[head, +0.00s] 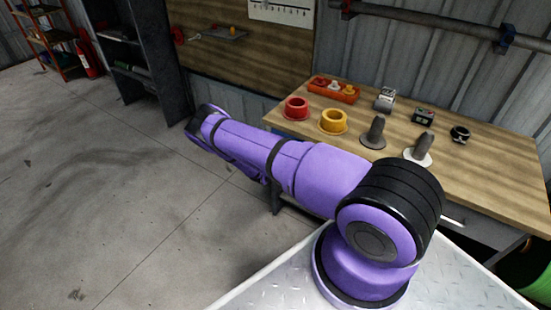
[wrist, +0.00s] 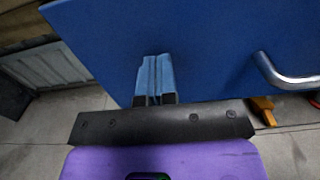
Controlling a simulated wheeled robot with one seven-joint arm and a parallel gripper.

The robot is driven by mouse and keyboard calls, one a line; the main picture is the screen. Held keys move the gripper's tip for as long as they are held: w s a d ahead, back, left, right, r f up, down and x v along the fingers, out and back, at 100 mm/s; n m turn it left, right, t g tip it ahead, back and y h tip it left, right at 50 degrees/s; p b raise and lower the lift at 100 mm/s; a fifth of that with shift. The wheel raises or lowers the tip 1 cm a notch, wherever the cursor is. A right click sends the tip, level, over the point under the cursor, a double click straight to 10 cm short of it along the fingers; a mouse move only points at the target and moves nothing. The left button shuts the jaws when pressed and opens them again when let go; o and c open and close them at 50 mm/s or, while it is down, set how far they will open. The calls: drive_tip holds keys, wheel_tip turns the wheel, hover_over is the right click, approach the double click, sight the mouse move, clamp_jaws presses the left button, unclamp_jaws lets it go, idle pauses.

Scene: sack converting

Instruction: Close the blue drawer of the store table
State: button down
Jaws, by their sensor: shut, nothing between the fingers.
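The blue drawer's front (wrist: 215,45) fills much of the upper wrist view as a flat blue panel. Its curved metal handle (wrist: 285,75) is at the right. My gripper (wrist: 152,62) is shut and empty, its blue-grey fingertips pointing at the panel to the left of the handle. The fingertips are at or very close to the panel; I cannot tell whether they touch. The store table (head: 490,185) stands at the right in the head view. My purple arm hides my gripper and most of the drawer side there.
A dark shelf (head: 125,55) stands at the back left. The concrete floor (head: 90,190) at the left is clear.

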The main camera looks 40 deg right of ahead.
drive_tip(key=x, duration=0.2)
drive_tip(key=shift+w+d, duration=0.1)
drive_tip(key=shift+d, duration=0.15)
drive_tip(key=shift+d+r, duration=0.1)
drive_tip(key=shift+d, duration=0.05)
drive_tip(key=shift+w+d+r, duration=0.1)
drive_tip(key=shift+d, duration=0.05)
drive_tip(key=shift+a, duration=0.25)
drive_tip(key=v, duration=1.4)
